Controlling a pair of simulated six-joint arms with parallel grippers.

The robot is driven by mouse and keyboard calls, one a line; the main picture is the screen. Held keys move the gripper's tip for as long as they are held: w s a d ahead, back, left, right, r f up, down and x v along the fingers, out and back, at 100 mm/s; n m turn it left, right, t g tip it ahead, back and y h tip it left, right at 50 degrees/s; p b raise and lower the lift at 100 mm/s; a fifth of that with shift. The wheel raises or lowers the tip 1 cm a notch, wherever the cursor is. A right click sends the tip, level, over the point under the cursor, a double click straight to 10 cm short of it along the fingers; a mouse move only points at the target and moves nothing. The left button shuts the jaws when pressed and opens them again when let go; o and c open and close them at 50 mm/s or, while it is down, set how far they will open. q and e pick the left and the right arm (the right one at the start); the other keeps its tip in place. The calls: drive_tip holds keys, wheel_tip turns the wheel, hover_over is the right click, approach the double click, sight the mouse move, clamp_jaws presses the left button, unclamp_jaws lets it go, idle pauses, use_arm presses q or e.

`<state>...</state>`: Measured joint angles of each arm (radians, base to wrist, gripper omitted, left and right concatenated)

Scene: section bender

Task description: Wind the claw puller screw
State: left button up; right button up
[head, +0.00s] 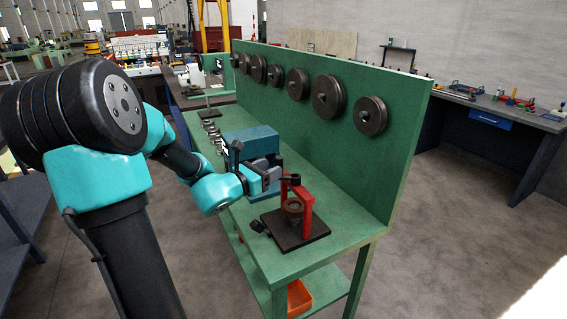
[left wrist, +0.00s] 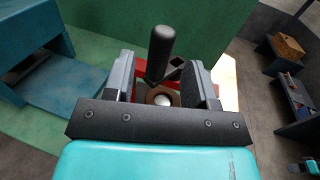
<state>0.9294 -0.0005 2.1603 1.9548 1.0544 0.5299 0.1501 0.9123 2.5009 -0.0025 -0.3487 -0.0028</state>
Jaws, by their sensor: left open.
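The claw puller is a red frame (head: 305,210) on a dark base plate (head: 312,233), on the near end of the green bench. A brown round hub (head: 293,207) sits inside the frame; it also shows in the left wrist view (left wrist: 151,94), with a pale rounded piece in it. A dark screw head (head: 292,178) tops the frame. In the left wrist view a black crank handle (left wrist: 160,52) stands up between the fingers of my left gripper (head: 274,178), with visible gaps on both sides. The left gripper is open beside the puller's top. My right gripper is not in view.
A blue box-like block (head: 250,140) stands on the bench behind my left wrist. A green back panel (head: 330,135) with several dark round wheels runs along the bench's right side. An orange bin (head: 299,297) is on the lower shelf.

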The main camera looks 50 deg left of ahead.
use_arm(q)
drive_tip(key=w, duration=0.6)
drive_tip(key=c, duration=0.9)
